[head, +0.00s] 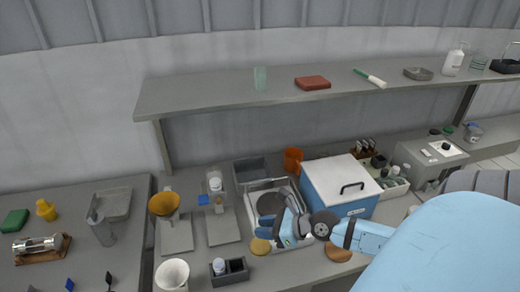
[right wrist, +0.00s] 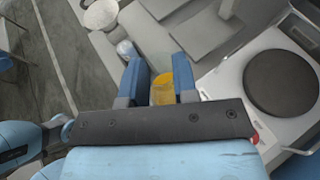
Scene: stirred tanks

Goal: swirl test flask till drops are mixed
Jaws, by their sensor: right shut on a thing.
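My right gripper (head: 284,232) is low over the front of the bench in the head view. In the right wrist view its two blue fingers (right wrist: 159,76) are shut on a clear flask (right wrist: 162,90) with yellow liquid in it. The flask's lower part is hidden by the gripper's dark palm bar. Whether the liquid is evenly coloured is too small to tell. My left gripper is not in view.
A device with a round dark plate (right wrist: 282,82) is right beside the gripper. A blue box with a white lid (head: 338,178) stands behind right.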

